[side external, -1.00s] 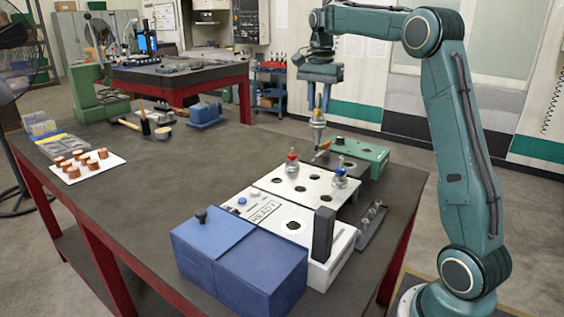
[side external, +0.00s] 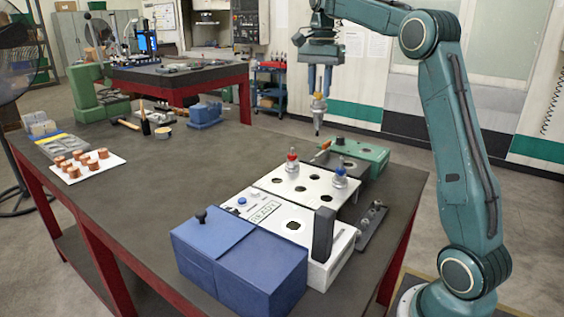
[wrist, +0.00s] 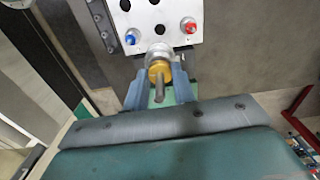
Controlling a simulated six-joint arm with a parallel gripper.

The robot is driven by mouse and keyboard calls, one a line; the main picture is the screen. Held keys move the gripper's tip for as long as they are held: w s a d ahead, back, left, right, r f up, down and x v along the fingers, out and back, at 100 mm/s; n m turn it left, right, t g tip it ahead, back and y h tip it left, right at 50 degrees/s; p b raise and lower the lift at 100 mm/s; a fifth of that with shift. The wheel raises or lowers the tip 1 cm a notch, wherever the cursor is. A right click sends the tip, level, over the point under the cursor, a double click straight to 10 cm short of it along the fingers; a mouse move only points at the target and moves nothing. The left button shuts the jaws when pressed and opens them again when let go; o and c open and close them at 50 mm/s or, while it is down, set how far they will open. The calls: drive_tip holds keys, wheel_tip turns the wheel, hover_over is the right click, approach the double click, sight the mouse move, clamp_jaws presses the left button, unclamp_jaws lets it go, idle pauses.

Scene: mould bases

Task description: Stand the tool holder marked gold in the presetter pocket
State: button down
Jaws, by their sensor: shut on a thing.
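My gripper (side external: 318,90) is shut on the tool holder with the gold ring (side external: 318,104). It holds the tool holder upright, tip down, in the air above the green block. In the wrist view the gold ring (wrist: 159,71) and grey shank sit between my blue fingers. The presetter (side external: 265,207) is the white unit with a READY display at the front of the bench. Its round dark pocket (side external: 293,225) looks empty, beside a dark upright column (side external: 323,235).
A white rack (side external: 270,183) holds a red-topped holder (side external: 292,162) and a blue-topped holder (side external: 340,178), among open holes. The green block (side external: 372,155) stands behind it. A blue box (side external: 240,255) adjoins the presetter.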

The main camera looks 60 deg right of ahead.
drive_tip(key=shift+a, duration=0.55)
drive_tip(key=s+a+f+n, duration=0.1)
drive_tip(key=s+a+f, duration=0.1)
drive_tip(key=a, duration=0.5)
drive_tip(key=s+a+f+n, duration=0.2)
drive_tip(key=a, duration=0.5)
drive_tip(key=s+a+f+n, duration=0.1)
drive_tip(key=s+a+f, duration=0.2)
drive_tip(key=a, duration=0.4)
drive_tip(key=shift+a+f, duration=0.1)
drive_tip(key=shift+f, duration=0.1)
wheel_tip(320, 180, down, 12)
idle(1.0)
idle(0.4)
